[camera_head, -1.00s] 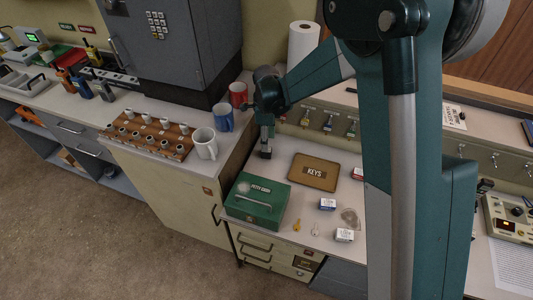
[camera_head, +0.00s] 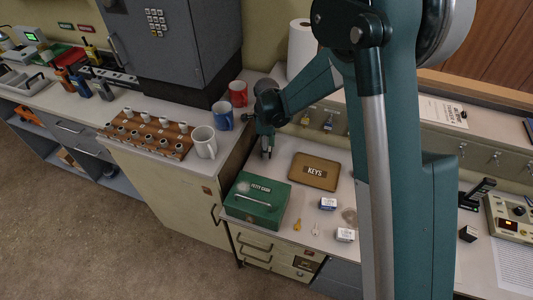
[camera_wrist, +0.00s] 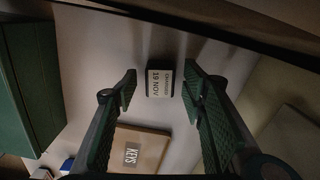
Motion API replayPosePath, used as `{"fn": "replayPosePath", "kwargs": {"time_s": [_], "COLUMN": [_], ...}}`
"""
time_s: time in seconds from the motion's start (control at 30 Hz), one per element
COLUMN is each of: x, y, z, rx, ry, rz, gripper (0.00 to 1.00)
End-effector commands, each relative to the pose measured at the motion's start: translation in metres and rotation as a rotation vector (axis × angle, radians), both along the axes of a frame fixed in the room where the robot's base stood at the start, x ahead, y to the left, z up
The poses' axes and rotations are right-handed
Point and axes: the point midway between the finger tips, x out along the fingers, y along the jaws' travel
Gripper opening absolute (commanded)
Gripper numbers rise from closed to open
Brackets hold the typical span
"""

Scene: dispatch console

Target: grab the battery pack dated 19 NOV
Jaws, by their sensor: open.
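The battery pack (camera_wrist: 160,82) is a small dark block with a pale label reading 19 NOV, with a smaller line above that looks like CHARGED. In the wrist view it lies between the tips of my open gripper (camera_wrist: 159,92), with a visible gap on both sides. In the head view my gripper (camera_head: 267,151) points down at the back left of the desk, behind the green cash box. I cannot make out the pack there; the fingers seem to hide it.
The green petty cash box (camera_head: 257,197) and the brown KEYS case (camera_head: 314,172) are close by. Mugs, including a blue one (camera_head: 223,116), stand left on the higher counter (camera_head: 228,160). Small boxes and keys lie at the front. A small dark block (camera_head: 468,233) sits at right.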

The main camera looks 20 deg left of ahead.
Motion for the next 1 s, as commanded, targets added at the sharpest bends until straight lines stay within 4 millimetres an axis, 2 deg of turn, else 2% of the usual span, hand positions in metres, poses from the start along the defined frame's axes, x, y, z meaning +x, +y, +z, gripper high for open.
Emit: {"fn": "replayPosePath", "kwargs": {"time_s": [0.17,0.7,0.93,1.0], "x": [0.0004,0.0003,0.0003,0.0003], "y": [0.0003,0.0002,0.0002,0.0002], "z": [-0.0100,-0.0099,-0.0099,-0.0098], "rx": [0.000,0.000,0.000,0.000], "ry": [0.000,0.000,0.000,0.000], "rz": [0.000,0.000,0.000,0.000], "gripper": [0.41,0.41,0.11,0.10]}}
